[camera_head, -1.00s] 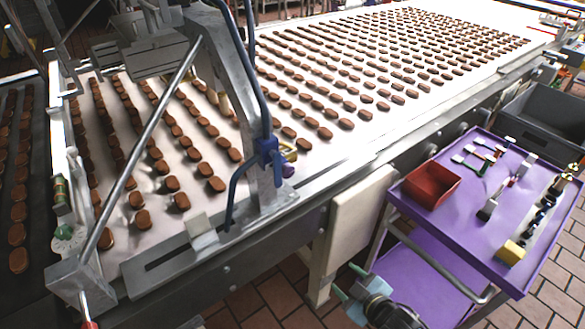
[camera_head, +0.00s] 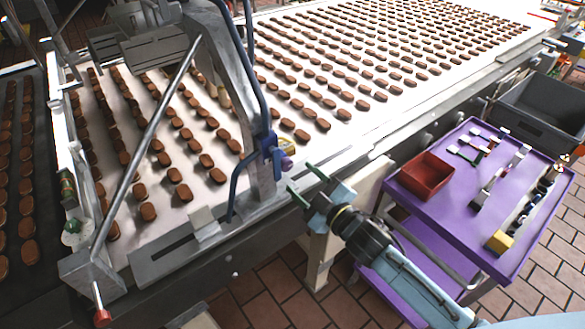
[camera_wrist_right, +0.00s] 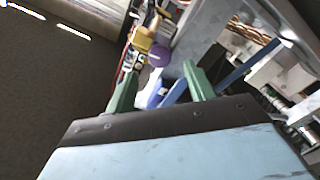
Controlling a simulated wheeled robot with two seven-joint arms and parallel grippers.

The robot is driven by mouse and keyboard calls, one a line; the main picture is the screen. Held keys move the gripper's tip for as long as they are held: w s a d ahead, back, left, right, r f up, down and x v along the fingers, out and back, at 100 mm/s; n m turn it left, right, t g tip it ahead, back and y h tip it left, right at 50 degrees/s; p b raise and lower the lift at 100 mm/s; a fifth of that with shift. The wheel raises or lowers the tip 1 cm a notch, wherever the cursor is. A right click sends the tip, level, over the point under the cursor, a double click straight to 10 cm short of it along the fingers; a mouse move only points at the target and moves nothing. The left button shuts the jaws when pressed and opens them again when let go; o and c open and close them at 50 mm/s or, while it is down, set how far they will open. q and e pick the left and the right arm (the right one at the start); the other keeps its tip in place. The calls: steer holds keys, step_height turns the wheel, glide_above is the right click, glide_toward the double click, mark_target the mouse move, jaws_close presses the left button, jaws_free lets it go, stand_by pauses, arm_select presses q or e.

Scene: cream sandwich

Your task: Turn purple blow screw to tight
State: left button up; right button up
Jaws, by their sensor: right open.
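The purple screw (camera_head: 286,163) sits on the side of the grey metal arch, beside a blue clamp (camera_head: 268,150). It also shows in the right wrist view as a round purple knob (camera_wrist_right: 158,55), with a yellow part (camera_wrist_right: 143,40) behind it. My right gripper (camera_head: 307,184) is open and empty, just right of and a little below the screw, its green fingertips apart. In the right wrist view, the green fingers (camera_wrist_right: 158,85) stand either side of the blue clamp part, with the purple screw beyond them; they appear apart from it. My left gripper is not in view.
The conveyor (camera_head: 330,145) carries rows of brown biscuits. A purple cart (camera_head: 440,215) with a red bin (camera_head: 426,176), a yellow block (camera_head: 499,242) and tools stands at the right. A slanted metal rod (camera_head: 150,135) crosses the left side.

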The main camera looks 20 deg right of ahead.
mark_target(288, 167)
steer(key=shift+x, duration=2.4)
steer(key=c, duration=1)
steer(key=shift+m+p, duration=0.45)
steer(key=shift+m, duration=0.35)
steer(key=o, duration=1)
steer(key=b+v, duration=0.1)
steer(key=v, duration=1.2)
steer(key=shift+s, duration=0.2)
